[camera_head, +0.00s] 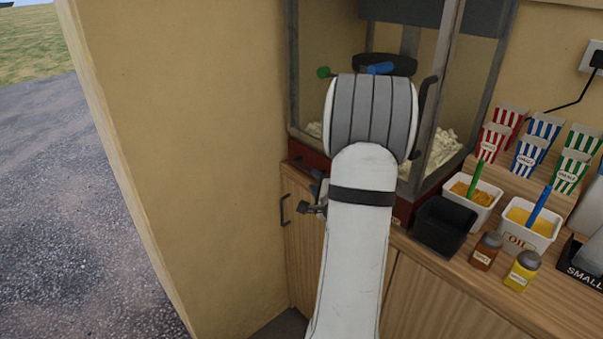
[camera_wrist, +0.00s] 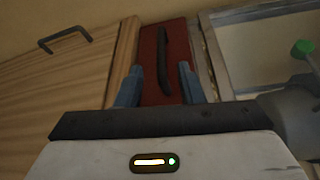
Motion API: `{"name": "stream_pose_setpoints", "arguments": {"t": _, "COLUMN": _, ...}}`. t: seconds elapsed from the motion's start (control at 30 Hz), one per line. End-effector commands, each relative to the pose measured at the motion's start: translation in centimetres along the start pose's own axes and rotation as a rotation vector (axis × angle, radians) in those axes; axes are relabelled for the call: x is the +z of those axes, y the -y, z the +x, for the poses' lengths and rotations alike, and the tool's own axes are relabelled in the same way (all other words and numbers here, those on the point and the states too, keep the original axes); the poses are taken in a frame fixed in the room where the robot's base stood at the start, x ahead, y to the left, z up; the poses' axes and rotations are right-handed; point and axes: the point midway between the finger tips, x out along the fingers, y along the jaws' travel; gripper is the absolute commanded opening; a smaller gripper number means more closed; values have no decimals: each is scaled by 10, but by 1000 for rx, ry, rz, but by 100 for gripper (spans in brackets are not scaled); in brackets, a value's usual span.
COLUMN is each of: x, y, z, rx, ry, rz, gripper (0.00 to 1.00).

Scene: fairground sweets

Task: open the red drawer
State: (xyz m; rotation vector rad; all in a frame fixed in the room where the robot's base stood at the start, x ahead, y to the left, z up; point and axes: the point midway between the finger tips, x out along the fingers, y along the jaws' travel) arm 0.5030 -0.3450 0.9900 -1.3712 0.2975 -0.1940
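The red drawer (camera_wrist: 150,50) shows in the wrist view with a dark bar handle (camera_wrist: 163,58) running along it. My gripper (camera_wrist: 160,70) is open, with one blue finger on each side of the handle and gaps between. Whether the fingertips are level with the handle's depth, I cannot tell. In the head view the drawer's red front (camera_head: 310,155) shows in the base of the popcorn machine, and it looks shut. My arm hides much of it. My gripper (camera_head: 313,196) is partly hidden beside my arm there.
A wooden cupboard door with a dark handle (camera_head: 285,210) is below the drawer. The popcorn machine (camera_head: 448,90) stands above. Striped boxes (camera_head: 530,150), white tubs (camera_head: 532,228), a black bin (camera_head: 442,225) and shakers (camera_head: 521,270) crowd the counter. A yellow wall (camera_head: 190,130) is at left.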

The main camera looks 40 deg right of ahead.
Motion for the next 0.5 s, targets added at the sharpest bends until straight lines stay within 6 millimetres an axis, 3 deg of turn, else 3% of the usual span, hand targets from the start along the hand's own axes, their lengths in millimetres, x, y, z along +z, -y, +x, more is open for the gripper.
{"name": "stream_pose_setpoints", "arguments": {"t": 0.17, "x": -2, "y": 1, "z": 15, "rx": -15, "ry": 8, "rz": 25, "gripper": 34}}
{"name": "stream_pose_setpoints", "arguments": {"t": 0.5, "x": 0, "y": 1, "z": 66, "rx": -13, "ry": 9, "rz": 22, "gripper": 34}}
